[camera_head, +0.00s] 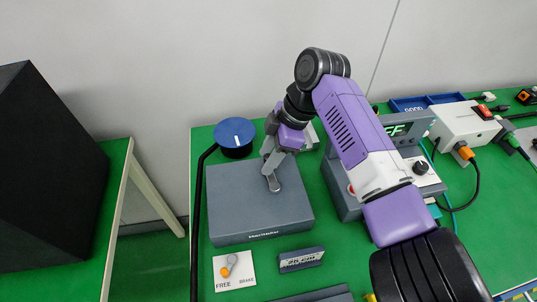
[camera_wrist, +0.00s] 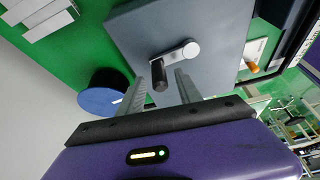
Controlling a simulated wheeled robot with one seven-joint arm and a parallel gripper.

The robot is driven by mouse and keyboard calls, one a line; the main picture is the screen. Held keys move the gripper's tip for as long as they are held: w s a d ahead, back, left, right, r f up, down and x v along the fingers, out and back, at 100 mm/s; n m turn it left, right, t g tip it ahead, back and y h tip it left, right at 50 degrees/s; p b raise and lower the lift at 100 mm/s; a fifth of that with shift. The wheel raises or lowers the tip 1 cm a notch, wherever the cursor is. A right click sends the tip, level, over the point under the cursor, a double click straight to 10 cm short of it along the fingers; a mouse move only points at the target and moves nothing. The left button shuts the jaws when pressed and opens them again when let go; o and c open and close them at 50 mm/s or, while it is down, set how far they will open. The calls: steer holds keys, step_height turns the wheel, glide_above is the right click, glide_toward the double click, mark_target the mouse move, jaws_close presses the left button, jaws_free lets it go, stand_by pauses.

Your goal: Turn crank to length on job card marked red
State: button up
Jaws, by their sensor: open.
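A grey box (camera_head: 228,202) stands on the green bench and carries a light metal crank on its top. In the wrist view the crank arm (camera_wrist: 180,54) shows a round pivot at one end and a dark handle (camera_wrist: 160,78) at the other. My gripper (camera_head: 268,158) is over the box, right by the crank. In the wrist view my gripper (camera_wrist: 158,82) is open, with one finger on each side of the dark handle. I cannot tell whether the fingers touch it. No job card with a red mark can be made out.
A blue-topped round thing (camera_head: 235,133) stands behind the box. A card marked FREE and BRAKE (camera_head: 238,270) with a small orange-tipped lever and a dark label block (camera_head: 301,259) lie in front. A display unit, partly behind my arm, and a white box (camera_head: 462,128) stand right.

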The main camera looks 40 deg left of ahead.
jaws_close()
steer(key=shift+d+r+p, duration=0.1)
steer(key=shift+p, duration=0.2)
steer(key=m+p, duration=0.1)
steer(key=w+d+m+t+p, duration=0.1)
steer(key=m+p, duration=0.1)
steer(key=shift+r+y, duration=0.15)
steer(key=shift+y, duration=0.15)
steer(key=m+p, duration=0.1)
steer(key=d+m+t+p, duration=0.1)
steer(key=p, duration=0.1)
steer(key=shift+w+m, duration=0.3)
steer(key=m+p, duration=0.1)
steer(key=d+m+t+p, duration=0.1)
steer(key=m+p, duration=0.1)
steer(key=shift+w+d+y, duration=0.15)
steer(key=shift+w+y, duration=0.1)
steer(key=shift+y, duration=0.05)
steer(key=shift+w+d+m+t+p, duration=0.1)
steer(key=shift+d+m+t+p, duration=0.4)
steer(key=shift+m+p, duration=0.5)
steer(key=shift+f, duration=0.2)
